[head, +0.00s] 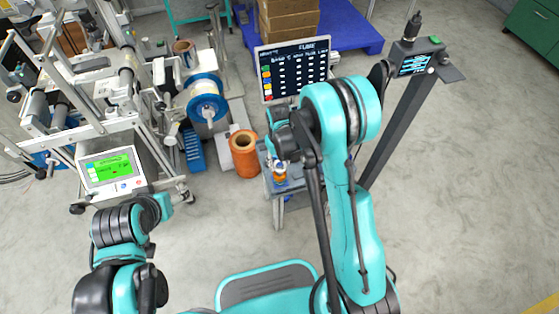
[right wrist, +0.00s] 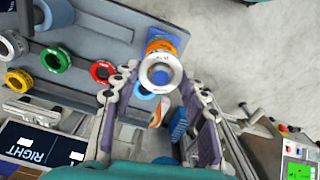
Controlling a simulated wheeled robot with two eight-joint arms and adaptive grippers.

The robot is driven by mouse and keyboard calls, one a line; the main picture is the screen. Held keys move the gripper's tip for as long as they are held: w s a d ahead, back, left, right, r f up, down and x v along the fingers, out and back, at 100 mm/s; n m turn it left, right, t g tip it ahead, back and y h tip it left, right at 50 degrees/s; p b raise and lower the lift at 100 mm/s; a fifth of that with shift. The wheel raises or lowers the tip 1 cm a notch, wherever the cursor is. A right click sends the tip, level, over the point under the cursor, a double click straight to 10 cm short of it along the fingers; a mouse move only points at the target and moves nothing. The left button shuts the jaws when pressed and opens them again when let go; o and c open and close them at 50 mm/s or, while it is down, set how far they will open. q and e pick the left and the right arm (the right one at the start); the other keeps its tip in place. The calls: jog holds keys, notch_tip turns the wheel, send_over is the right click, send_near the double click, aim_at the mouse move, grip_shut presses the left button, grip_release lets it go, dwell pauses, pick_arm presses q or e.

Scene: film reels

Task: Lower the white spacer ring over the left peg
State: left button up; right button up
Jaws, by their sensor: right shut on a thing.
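The white spacer ring (right wrist: 146,76) shows in the right wrist view between the fingertips of my right gripper (right wrist: 160,82), which is shut on it. An orange ring (right wrist: 163,46) with blue beside it lies just beyond the white ring, partly covered by it. I cannot tell the gap between them. The left peg itself cannot be made out. In the head view my right gripper (head: 281,152) is over the small grey table, largely hidden by my right arm, with the orange piece (head: 280,180) below it. My left arm shows at lower left, but its gripper does not.
Green (right wrist: 56,60), red (right wrist: 102,71) and yellow (right wrist: 18,80) rings lie on the grey surface beside the gripper. A dark panel (right wrist: 38,142) reads RIGHT. A screen (head: 294,69) stands behind the table, an orange spool (head: 244,163) to its left.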

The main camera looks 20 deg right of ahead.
jog(key=shift+f, duration=0.6)
jog(key=shift+f, duration=0.1)
jog(key=shift+f, duration=0.35)
dwell(0.4)
jog(key=o, duration=1.2)
notch_tip(320, 180, up, 12)
jog(key=shift+f, duration=0.1)
